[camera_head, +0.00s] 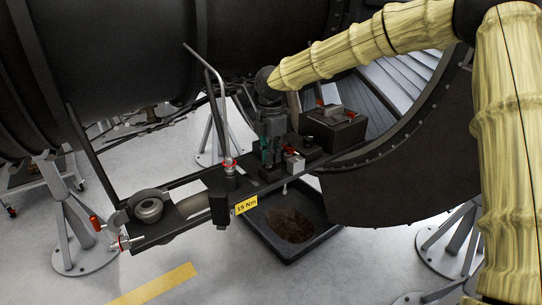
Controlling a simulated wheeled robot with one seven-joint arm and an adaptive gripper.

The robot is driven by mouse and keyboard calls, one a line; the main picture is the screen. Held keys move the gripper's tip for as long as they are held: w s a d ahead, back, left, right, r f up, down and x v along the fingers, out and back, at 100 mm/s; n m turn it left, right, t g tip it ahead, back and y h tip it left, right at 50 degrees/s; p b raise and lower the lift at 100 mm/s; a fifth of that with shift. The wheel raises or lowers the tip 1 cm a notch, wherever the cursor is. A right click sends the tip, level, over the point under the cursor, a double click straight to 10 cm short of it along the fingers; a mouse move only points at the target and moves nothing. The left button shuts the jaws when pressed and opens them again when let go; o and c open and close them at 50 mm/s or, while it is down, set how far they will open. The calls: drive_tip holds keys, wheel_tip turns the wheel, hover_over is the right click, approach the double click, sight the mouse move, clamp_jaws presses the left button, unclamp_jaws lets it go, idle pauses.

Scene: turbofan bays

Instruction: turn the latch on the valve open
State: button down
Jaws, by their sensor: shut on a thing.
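My gripper (266,156) points straight down at the middle of the dark bracket, below my yellow-sleeved arm. Its fingers are closed at a small dark fitting (270,172), which looks like the valve. The latch between the fingertips is too small and too covered to make out, so I cannot tell its angle. A small silver block with a red part (293,160) sits just right of the fingers.
A bent silver pipe (217,85) with a red-ringed fitting (230,165) rises left of my gripper. A dark box (333,128) stands to the right. A yellow "15 Nm" tag (246,204) hangs in front, above a black drip tray (322,240). The engine casing (130,55) fills the back.

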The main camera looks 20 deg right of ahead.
drive_tip(key=c, duration=1.6)
unclamp_jaws()
wheel_tip(320, 180, up, 12)
